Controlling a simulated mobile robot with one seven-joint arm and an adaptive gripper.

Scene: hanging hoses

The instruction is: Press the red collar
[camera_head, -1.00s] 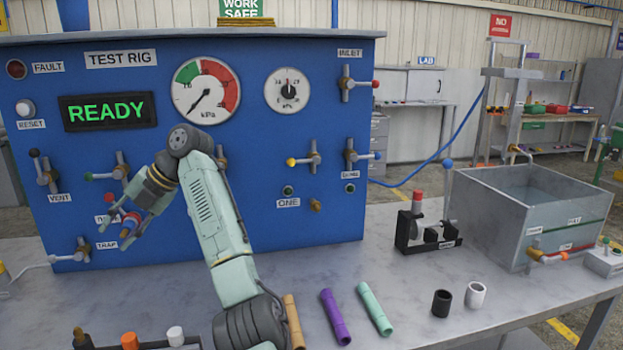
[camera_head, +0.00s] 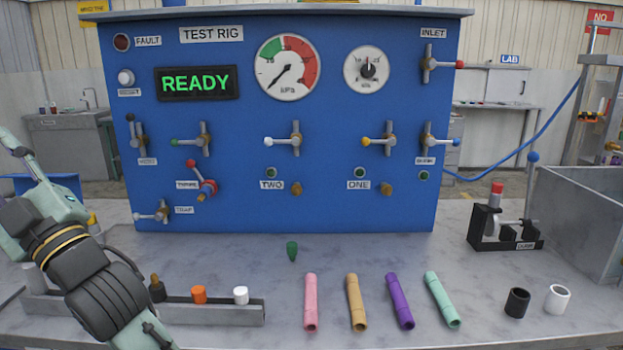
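A red collar (camera_head: 209,187) sits on a fitting on the blue panel, beside the label that seems to read THREE. The fitting has a blue part and a brass-coloured tip pointing down left. A lever with a red knob (camera_head: 190,163) is just above it. My gripper (camera_head: 12,150) is at the far left, raised in front of the bench and well apart from the collar. It is partly cut off by the picture's left edge, so its fingertips are unclear. Nothing covers the collar.
Pink (camera_head: 311,302), tan (camera_head: 356,302), purple (camera_head: 399,300) and mint (camera_head: 442,299) hoses lie on the bench. A green plug (camera_head: 292,251) stands behind them. A grey rack (camera_head: 215,311) is at front left. A black clamp stand (camera_head: 490,230) is at right. The bench below the panel is mostly clear.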

